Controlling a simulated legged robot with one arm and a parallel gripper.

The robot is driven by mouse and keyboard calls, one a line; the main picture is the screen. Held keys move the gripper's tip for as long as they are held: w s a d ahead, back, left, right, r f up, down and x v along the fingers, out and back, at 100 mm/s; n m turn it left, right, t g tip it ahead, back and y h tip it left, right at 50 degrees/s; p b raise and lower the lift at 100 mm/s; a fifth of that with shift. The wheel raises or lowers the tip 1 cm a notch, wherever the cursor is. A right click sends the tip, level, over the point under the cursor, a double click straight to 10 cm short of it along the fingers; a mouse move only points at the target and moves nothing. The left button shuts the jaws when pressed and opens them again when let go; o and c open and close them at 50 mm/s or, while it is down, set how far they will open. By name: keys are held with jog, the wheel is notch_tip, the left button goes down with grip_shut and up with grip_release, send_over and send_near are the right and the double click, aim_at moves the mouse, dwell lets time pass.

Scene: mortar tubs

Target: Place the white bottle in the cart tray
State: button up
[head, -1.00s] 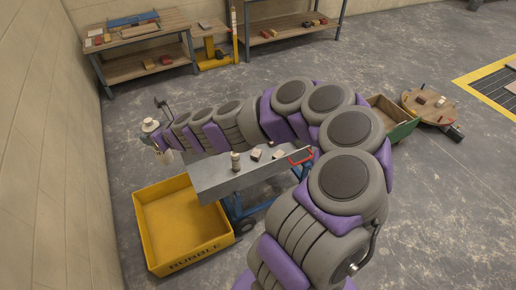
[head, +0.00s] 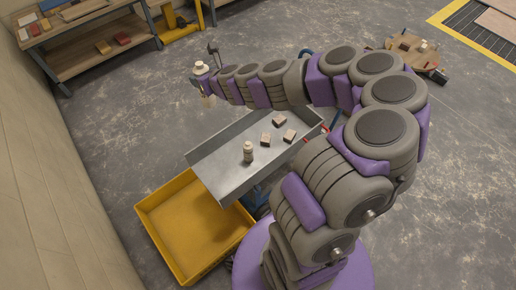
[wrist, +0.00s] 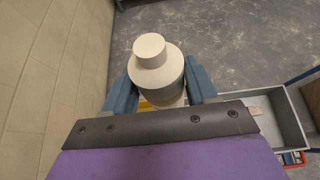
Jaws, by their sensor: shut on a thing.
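The white bottle (wrist: 158,82) is upright between the blue fingers of my gripper (wrist: 160,95) in the wrist view, with its cap toward the camera. My gripper (head: 206,86) is shut on it, and its pale top (head: 201,68) shows small in the head view. The cart tray (head: 222,158) is a shallow grey metal tray. My gripper appears beyond its far left side in the head view, with the bottle not over the tray floor. The tray's wall also shows at the right of the wrist view (wrist: 287,122).
Another pale bottle (head: 248,153) stands in the tray near several small blocks (head: 265,139). A yellow rubble bin (head: 155,232) sits on the floor left of the cart. A workbench (head: 95,50) is at the back left. The tray's left part is bare.

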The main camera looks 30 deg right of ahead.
jog(key=w+d+f+m+h, duration=0.1)
jog(key=d+f+m+h, duration=0.25)
jog(key=f, duration=0.35)
jog(key=w+d+f+m+g+h+b, duration=0.15)
jog(key=d+f, duration=0.25)
jog(key=f, duration=0.4)
jog(key=w+d+f+m+t+h+p, duration=0.1)
jog(key=d+f+m+h, duration=0.25)
jog(key=f, duration=0.35)
jog(key=a+f+m+g+h+b, duration=0.1)
jog(key=a+f, duration=0.3)
jog(key=f, duration=0.6)
jog(key=s+a+f+m+g+h+b, duration=0.1)
jog(key=a+f+m+g+h+b, duration=0.1)
jog(key=f, duration=0.9)
jog(key=a+f+m+g+h+b, duration=0.2)
jog(key=a+f, duration=0.4)
jog(key=f, duration=0.5)
jog(key=shift+s+a+m, duration=0.15)
jog(key=shift+a+m, duration=0.25)
jog(key=shift+m, duration=0.05)
jog(key=o, duration=1.4)
jog(key=shift+r, duration=0.15)
jog(key=p+v, duration=0.2)
jog(key=v, duration=1)
jog(key=shift+a+p, duration=0.15)
jog(key=shift+p, duration=0.15)
